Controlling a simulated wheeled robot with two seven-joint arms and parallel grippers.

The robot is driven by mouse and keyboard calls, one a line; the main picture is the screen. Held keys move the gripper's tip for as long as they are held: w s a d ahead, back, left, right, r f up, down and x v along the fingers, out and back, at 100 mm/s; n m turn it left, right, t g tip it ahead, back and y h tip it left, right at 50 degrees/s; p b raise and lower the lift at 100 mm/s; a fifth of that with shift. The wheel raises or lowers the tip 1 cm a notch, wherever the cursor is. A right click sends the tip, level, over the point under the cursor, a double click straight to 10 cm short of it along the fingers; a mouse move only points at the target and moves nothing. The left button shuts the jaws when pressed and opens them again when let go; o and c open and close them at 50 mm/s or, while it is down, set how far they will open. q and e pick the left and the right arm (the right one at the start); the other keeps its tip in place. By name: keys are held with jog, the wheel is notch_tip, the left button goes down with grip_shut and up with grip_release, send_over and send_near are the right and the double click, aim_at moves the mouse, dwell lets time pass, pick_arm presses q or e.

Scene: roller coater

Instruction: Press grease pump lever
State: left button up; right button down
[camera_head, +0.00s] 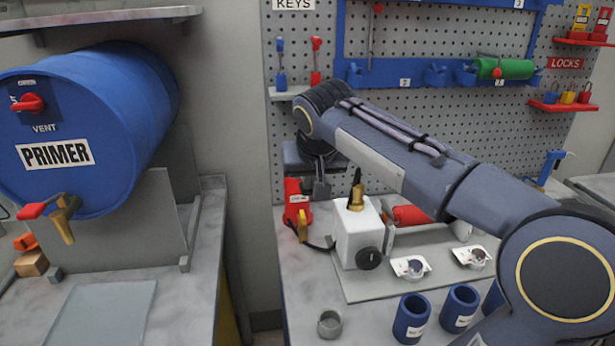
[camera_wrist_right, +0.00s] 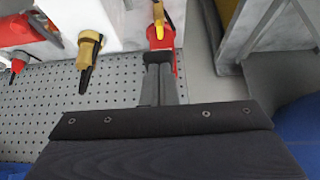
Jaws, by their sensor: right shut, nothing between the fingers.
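A small red unit (camera_head: 295,203) with a yellow lever (camera_head: 302,227) stands at the bench's left back; it seems to be the grease pump, though no label is readable. The yellow lever also shows in the right wrist view (camera_wrist_right: 159,22). My right gripper (camera_head: 320,190) points down just right of the red unit. Its fingers (camera_wrist_right: 160,60) are together and empty, in line with the red unit in the wrist view; whether they touch it I cannot tell. My left gripper is out of view.
A white box (camera_head: 352,240) with a brass fitting (camera_head: 356,197) stands right of the red unit. Blue cups (camera_head: 411,318) and a small grey cup (camera_head: 330,323) stand in front. A pegboard (camera_head: 285,120) rises behind. A blue primer drum (camera_head: 95,125) is at left.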

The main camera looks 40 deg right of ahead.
jog(key=v, duration=0.9)
jog(key=shift+r, duration=0.45)
jog(key=shift+w+d, duration=0.1)
dwell(1.6)
jog(key=w+d+r+m+t+y+p, duration=0.2)
jog(key=w+d+y+p, duration=0.3)
jog(key=p, duration=1.1)
jog(key=shift+w+r, duration=0.6)
jog(key=shift+w, duration=0.55)
jog(key=shift+f, duration=0.1)
jog(key=f+b, duration=0.5)
jog(key=s+f+b, duration=0.1)
jog(key=f+b, duration=0.1)
jog(key=f, duration=0.1)
jog(key=shift+s+a+f, duration=0.1)
jog(key=shift+a+f, duration=0.1)
jog(key=shift+a, duration=0.2)
